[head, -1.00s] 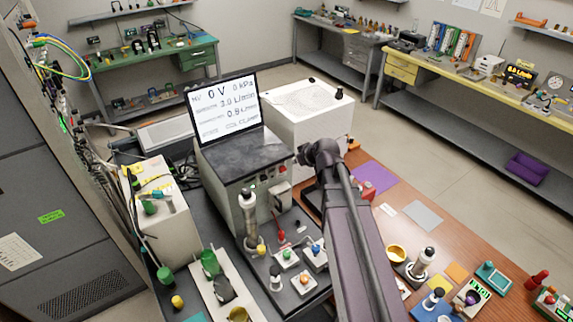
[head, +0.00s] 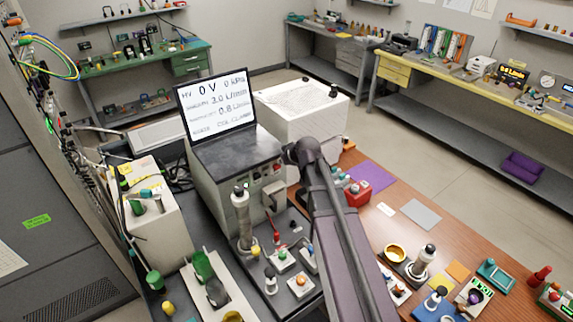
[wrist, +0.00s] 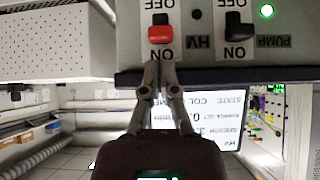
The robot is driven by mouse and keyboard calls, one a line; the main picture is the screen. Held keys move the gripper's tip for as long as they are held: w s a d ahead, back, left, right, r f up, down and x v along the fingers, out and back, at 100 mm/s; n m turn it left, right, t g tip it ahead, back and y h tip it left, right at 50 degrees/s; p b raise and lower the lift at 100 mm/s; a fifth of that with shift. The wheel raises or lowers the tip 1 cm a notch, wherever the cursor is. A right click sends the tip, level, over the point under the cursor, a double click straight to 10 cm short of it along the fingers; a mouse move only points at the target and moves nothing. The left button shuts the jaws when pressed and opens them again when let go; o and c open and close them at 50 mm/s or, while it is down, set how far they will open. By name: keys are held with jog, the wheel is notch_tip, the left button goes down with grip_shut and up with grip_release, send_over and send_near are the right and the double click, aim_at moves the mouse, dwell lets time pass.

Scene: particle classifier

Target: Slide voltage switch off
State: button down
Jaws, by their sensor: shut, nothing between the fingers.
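The voltage switch is a red slide knob (wrist: 160,34) in a white plate marked OFF and ON, beside the letters HV. The wrist picture is upside down. The knob sits at the ON end of its slot. My gripper (wrist: 160,66) is shut and empty, with its fingertips at the plate's ON lettering, just short of the knob in the picture. Whether they touch the panel I cannot tell. In the head view the grey classifier (head: 230,178) stands on the bench, its screen (head: 217,103) reading HV 0 V. My arm hides the gripper there.
A black PUMP switch (wrist: 238,31) sits beside the HV switch, also at its ON end, with a lit green lamp (wrist: 267,11). A white perforated box (head: 302,118) stands close beside the classifier. A tall cylinder (head: 242,218) and several small knobbed blocks stand in front.

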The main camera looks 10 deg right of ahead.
jog(key=shift+b+x, duration=0.65)
jog(key=shift+x, duration=0.65)
jog(key=shift+f+b, duration=1.45)
jog(key=shift+s, duration=0.1)
jog(key=shift+r, duration=0.1)
jog(key=shift+p+v, duration=1)
jog(key=shift+v, duration=0.15)
jog(key=p+v, duration=0.5)
jog(key=v, duration=0.2)
jog(key=shift+r, duration=0.3)
